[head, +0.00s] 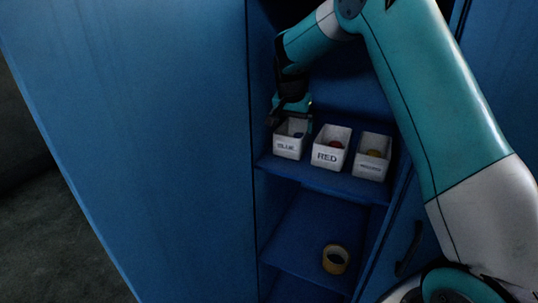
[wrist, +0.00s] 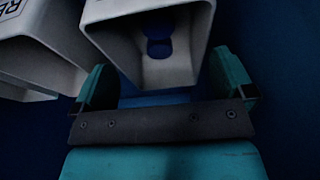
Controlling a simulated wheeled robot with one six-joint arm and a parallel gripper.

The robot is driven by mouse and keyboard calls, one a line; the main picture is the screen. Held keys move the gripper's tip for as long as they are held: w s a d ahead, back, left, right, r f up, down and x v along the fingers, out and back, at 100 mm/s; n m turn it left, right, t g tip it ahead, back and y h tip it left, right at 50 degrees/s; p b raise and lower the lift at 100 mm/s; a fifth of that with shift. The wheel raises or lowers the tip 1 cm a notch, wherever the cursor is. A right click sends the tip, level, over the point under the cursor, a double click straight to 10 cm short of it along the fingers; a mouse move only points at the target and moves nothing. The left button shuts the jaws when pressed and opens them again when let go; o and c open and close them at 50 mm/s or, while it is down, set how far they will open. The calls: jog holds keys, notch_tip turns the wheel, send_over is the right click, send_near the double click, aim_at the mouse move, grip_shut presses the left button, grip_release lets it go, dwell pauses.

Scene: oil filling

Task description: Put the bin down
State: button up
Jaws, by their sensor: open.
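The white bin labelled BLUE (head: 288,147) stands upright on the cabinet shelf, leftmost of three bins. Blue items (wrist: 159,40) show inside it in the wrist view. My gripper (head: 289,108) is at the back edge of this bin in the head view. In the wrist view my gripper (wrist: 163,82) has its two teal fingers spread wide, on either side of the bin's near edge. I cannot tell whether either finger touches the bin.
The RED bin (head: 327,157) stands just right of it, and a third white bin (head: 370,168) is further right. A tan ring (head: 335,259) lies on the lower shelf (head: 300,240).

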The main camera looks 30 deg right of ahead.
jog(key=s+a+b, duration=0.5)
jog(key=s+a, duration=0.8)
jog(key=a, duration=0.2)
jog(key=s+a+r+n+g+y, duration=0.1)
jog(key=s+a+n+y, duration=0.2)
jog(key=s+n, duration=0.5)
jog(key=s+a+r+n+g+y, duration=0.1)
jog(key=s+a+n+y, duration=0.2)
jog(key=s+n, duration=0.6)
jog(key=s+a, duration=0.2)
jog(key=s, duration=0.5)
jog(key=shift+s+a+r+y, duration=0.35)
jog(key=shift+s+r+y, duration=0.05)
